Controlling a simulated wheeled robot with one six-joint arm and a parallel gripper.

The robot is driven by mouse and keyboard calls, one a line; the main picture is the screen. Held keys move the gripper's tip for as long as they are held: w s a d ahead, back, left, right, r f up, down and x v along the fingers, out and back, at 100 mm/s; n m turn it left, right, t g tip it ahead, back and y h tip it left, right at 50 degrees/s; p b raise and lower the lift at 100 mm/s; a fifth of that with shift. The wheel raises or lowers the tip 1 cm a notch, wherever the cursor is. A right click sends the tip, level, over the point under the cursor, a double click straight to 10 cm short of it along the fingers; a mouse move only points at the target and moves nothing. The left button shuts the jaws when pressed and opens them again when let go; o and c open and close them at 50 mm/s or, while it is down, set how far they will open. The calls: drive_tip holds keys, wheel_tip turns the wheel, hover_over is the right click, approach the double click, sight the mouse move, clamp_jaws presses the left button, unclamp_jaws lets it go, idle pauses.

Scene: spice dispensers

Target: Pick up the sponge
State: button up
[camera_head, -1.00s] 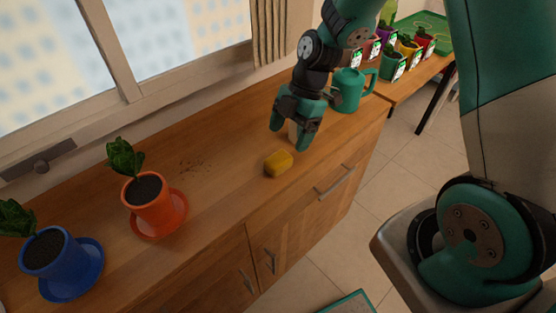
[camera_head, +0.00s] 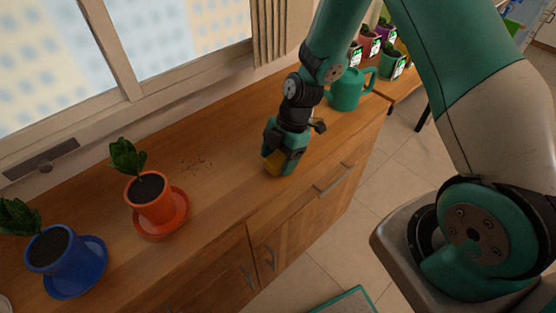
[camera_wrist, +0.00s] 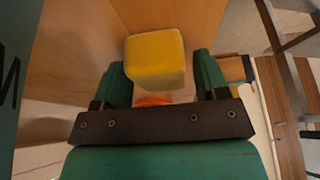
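The yellow sponge (camera_head: 272,164) lies on the wooden counter near its front edge. My gripper (camera_head: 281,167) is down at the sponge, with its fingers on either side and partly covering it. In the wrist view the sponge (camera_wrist: 155,58) shows between and just beyond the two green fingertips of my gripper (camera_wrist: 162,72). The fingers are apart, with a small gap at the right side of the sponge. Whether the left finger touches it is hard to tell.
An orange pot (camera_head: 150,205) and a blue pot (camera_head: 58,258) with plants stand on saucers to the left. Dark crumbs (camera_head: 195,165) lie on the counter. A green watering can (camera_head: 347,90) stands behind my gripper to the right. The counter (camera_head: 225,190) around the sponge is clear.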

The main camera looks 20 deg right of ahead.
sight(278, 157)
drive_tip(key=c, duration=0.7)
drive_tip(key=shift+r, duration=0.15)
wheel_tip(278, 157, up, 20)
drive_tip(key=shift+f, duration=0.1)
